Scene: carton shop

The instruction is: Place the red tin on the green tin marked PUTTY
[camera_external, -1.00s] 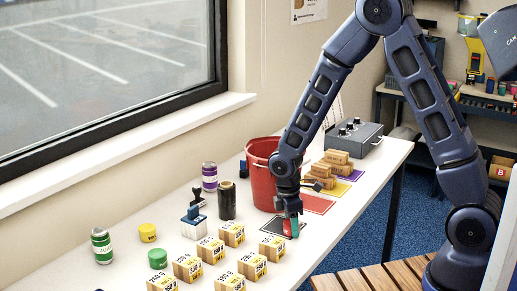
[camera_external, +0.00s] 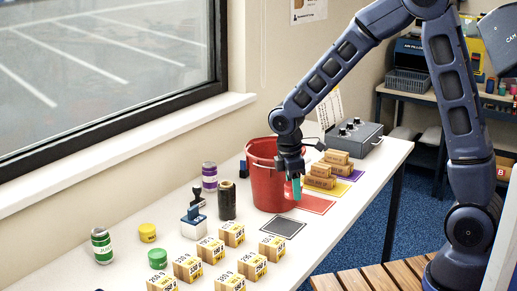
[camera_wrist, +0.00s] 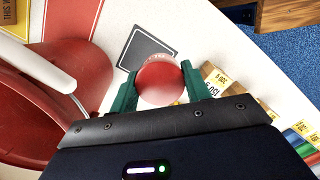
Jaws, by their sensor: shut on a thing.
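My gripper (camera_external: 293,190) is shut on the red tin (camera_wrist: 160,82), whose round red top shows between the green fingers in the wrist view. It holds the tin above the table, in front of the red bucket. In the external view the tin is mostly hidden by the fingers and blends with the bucket. A low green tin (camera_external: 157,259) stands at the left front of the table, well away from my gripper. A taller green and white can (camera_external: 102,246) stands farther left. The lettering on both is too small to read.
The red bucket (camera_external: 262,182) stands close behind my gripper. Several cartons (camera_external: 233,234) stand in rows at the front. A yellow tin (camera_external: 148,233), stamps (camera_external: 193,222), a dark cylinder (camera_external: 227,203) and a purple can (camera_external: 209,177) stand left. The black mat (camera_external: 282,228) is bare.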

